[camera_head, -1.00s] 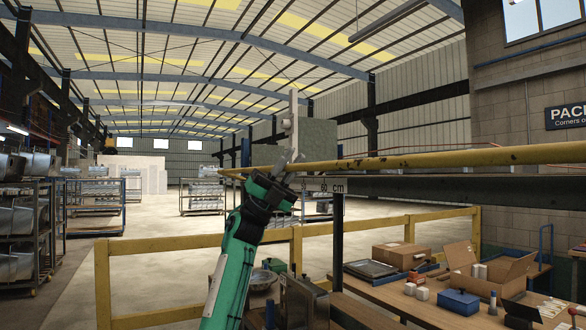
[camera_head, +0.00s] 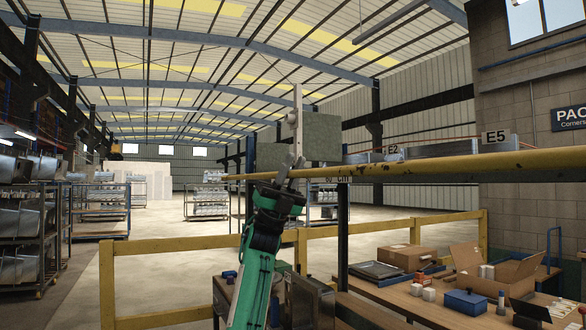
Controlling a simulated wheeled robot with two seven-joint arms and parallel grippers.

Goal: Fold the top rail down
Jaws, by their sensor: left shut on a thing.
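The top rail is a long yellow bar with worn dark spots (camera_head: 430,167). It runs across the right half of the head view, from a free end left of my gripper to the right edge. My left gripper (camera_head: 284,178), on a green and black arm from below, is shut on the rail near its left end. The fingers partly hide the rail there. A pale upright post with a round pivot-like part (camera_head: 297,125) stands just behind the gripper. My right gripper is not in view.
Behind the rail is a shelf level with labels E2 (camera_head: 393,152) and E5 (camera_head: 495,137); the rail partly covers a "60 cm" label. Below right, a wooden bench (camera_head: 430,303) holds cardboard boxes (camera_head: 404,256) and a blue box (camera_head: 465,302). A yellow guard rail (camera_head: 190,240) crosses behind my arm.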

